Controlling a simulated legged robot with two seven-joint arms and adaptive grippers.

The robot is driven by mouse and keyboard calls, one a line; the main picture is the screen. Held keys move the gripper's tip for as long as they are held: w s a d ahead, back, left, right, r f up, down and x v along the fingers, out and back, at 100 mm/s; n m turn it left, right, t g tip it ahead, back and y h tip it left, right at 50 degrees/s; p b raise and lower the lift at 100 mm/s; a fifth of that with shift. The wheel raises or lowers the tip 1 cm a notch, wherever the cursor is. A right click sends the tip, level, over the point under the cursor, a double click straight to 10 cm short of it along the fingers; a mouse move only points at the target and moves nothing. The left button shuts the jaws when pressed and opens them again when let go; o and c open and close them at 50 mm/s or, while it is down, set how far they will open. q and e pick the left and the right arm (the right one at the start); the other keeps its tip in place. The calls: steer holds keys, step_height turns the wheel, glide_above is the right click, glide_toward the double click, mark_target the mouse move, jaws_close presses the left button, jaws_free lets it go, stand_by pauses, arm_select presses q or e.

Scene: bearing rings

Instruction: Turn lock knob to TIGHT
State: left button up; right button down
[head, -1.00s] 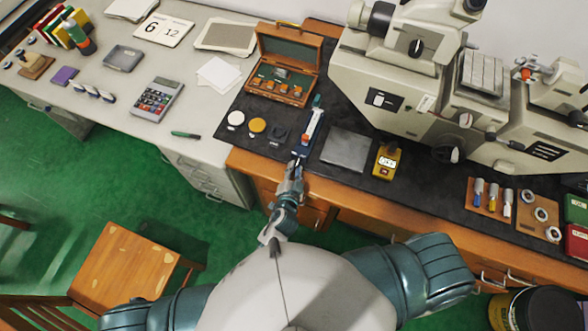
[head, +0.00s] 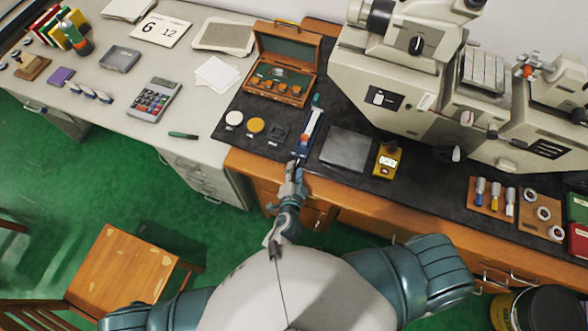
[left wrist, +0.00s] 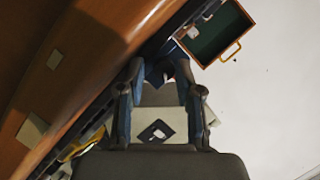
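No knob marked TIGHT can be read. The measuring machine (head: 440,110) at the back right carries dark knobs, one on its upper part (head: 417,45) and one low on its front (head: 447,153). A slim tool in a blue stand (head: 309,130) lies on the black mat in front of the wooden case. My left gripper (head: 297,163) is at the bench's front edge, just below the stand's near end. In the left wrist view its fingers (left wrist: 160,72) are apart, with a dark blue shape beyond or between the tips; contact cannot be told. My right gripper is out of view.
A grey plate (head: 346,149) and yellow device (head: 387,160) lie right of the stand. White and yellow discs (head: 256,125) lie left. A chair (head: 125,265) stands at lower left.

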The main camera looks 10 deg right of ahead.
arm_select(q)
steer(key=shift+o, duration=0.2)
steer(key=shift+w+r, duration=0.1)
steer(key=v, duration=0.7)
steer(key=shift+s, duration=0.25)
